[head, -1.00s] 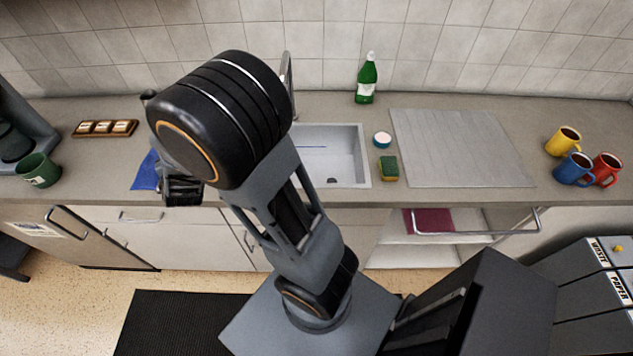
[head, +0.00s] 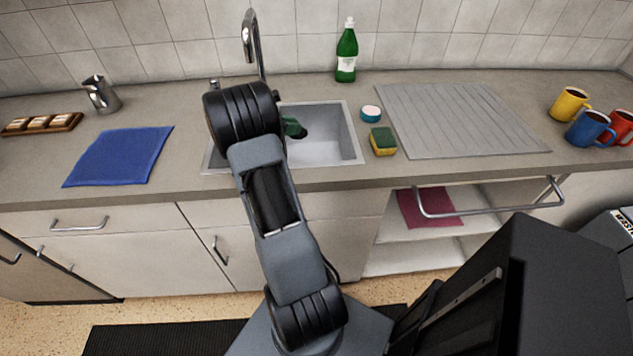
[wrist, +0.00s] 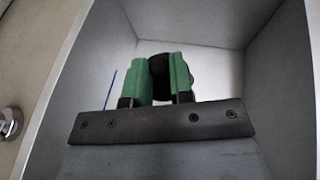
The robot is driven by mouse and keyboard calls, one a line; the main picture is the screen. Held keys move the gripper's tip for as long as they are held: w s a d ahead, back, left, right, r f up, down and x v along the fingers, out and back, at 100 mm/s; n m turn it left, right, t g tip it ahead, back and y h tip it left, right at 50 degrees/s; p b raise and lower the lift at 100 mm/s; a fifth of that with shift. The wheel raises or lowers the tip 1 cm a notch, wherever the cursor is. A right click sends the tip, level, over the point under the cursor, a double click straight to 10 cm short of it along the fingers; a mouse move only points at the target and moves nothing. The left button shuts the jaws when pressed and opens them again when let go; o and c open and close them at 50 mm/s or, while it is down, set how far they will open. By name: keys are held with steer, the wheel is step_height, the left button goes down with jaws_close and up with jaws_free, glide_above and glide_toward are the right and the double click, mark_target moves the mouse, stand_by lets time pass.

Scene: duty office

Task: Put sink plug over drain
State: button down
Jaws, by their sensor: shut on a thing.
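My gripper (wrist: 162,88) has green fingers and reaches down inside the grey sink (head: 345,145). In the wrist view it is shut on a small black thing, which looks like the sink plug (wrist: 159,72). In the head view part of the green fingers (head: 292,126) shows beside my arm, with a dark patch next to them that could be plug or drain. The drain is not clearly visible; my arm and fingers hide part of the sink floor. I cannot tell whether the plug touches the floor.
The tap (head: 252,40) arches behind the sink. A sponge (head: 383,141), a round blue-and-white container (head: 371,113) and a green bottle (head: 347,52) stand right of it. A blue cloth (head: 120,156) lies left, with a metal jug (head: 101,94) behind. Mugs (head: 588,128) are far right.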

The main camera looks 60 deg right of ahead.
steer(key=s+f+m+g+y+b, duration=0.1)
steer(key=f, duration=0.2)
steer(key=s+d+f+m+g+y+b, duration=0.1)
steer(key=s+f, duration=0.1)
steer(key=f, duration=0.2)
steer(key=s+d+f+m+g+y+b, duration=0.1)
steer(key=s+f, duration=0.1)
steer(key=f, duration=0.1)
steer(key=shift+s+d+f, duration=0.1)
steer(key=shift+d+f, duration=0.1)
steer(key=shift+f, duration=2.35)
steer(key=shift+f+b, duration=0.2)
steer(key=shift+b, duration=0.15)
steer(key=c, duration=1)
jaws_free()
steer(key=shift+r, duration=0.15)
steer(key=shift+w+a+r, duration=0.15)
steer(key=shift+w, duration=0.15)
steer(key=shift+v, duration=3.45)
